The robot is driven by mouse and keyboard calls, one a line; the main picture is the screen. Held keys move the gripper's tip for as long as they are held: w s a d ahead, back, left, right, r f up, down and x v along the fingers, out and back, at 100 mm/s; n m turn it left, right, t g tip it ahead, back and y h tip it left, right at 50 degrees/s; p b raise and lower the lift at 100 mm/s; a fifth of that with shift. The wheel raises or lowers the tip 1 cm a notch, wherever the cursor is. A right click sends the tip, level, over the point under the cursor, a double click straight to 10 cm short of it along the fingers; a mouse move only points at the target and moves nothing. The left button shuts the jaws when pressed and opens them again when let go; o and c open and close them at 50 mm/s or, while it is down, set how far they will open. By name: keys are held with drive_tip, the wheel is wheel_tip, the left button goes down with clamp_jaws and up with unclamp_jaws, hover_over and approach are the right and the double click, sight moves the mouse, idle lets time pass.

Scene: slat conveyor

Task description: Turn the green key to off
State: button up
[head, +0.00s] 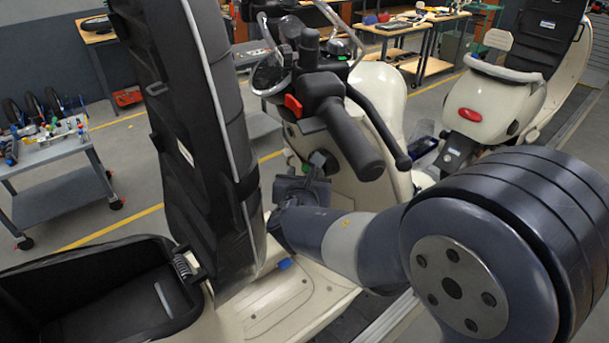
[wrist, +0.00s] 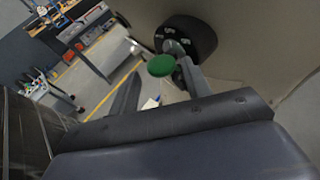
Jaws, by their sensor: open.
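The green key (wrist: 161,66) shows its round head in the wrist view, in front of a black ignition lock (wrist: 187,38) with pale markings. The lock is set in the scooter's cream front panel (wrist: 262,45). My gripper (wrist: 159,74) is open, with one finger to the left of the key head and one to the right. I cannot tell whether either finger touches it. In the head view my gripper (head: 305,170) is at the panel below the handlebar, and the key is hidden there. The lock markings are too small to read.
The scooter's handlebar grip (head: 352,138) and brake lever hang above my gripper. The raised black seat (head: 190,130) stands close on the left, over an open storage bin (head: 95,262). A second scooter (head: 490,105) is behind. A grey cart (head: 60,155) stands far left.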

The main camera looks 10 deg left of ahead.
drive_tip(key=shift+s+d, duration=0.1)
drive_tip(key=shift+d, duration=0.05)
drive_tip(key=b+v, duration=0.1)
drive_tip(key=v, duration=0.9)
drive_tip(key=shift+s, duration=0.35)
drive_tip(key=shift+r, duration=0.1)
drive_tip(key=p+v, duration=0.1)
drive_tip(key=v, duration=0.5)
drive_tip(key=shift+w, duration=0.2)
